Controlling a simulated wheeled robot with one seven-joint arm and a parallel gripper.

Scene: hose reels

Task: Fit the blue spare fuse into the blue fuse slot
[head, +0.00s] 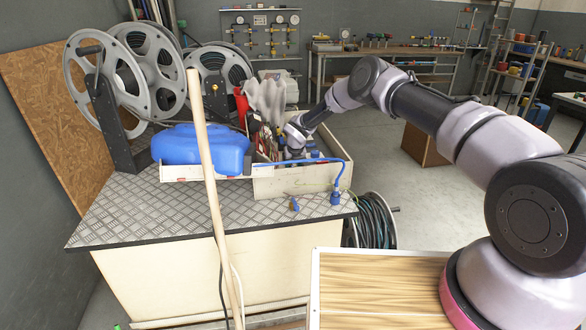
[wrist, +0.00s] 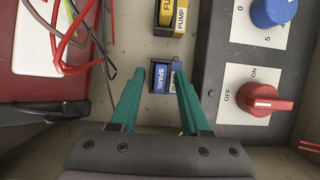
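I cannot tell which is the fuse and which is the slot. My gripper (wrist: 160,73) is open, its green fingers spread to either side of the blue pair, with nothing held. I cannot tell how high the tips are above it. In the head view my gripper (head: 296,150) reaches into the box, and the blue pieces cannot be made out.
Yellow pieces, one marked PUMP (wrist: 180,18), lie beyond the blue pair. A grey switch panel (wrist: 238,85) with a red knob (wrist: 258,90) and blue knob stands right. A red-and-white case (wrist: 55,65) and loose wires lie left. The wooden box (head: 300,182) holds clutter; a pole (head: 207,170) stands in front.

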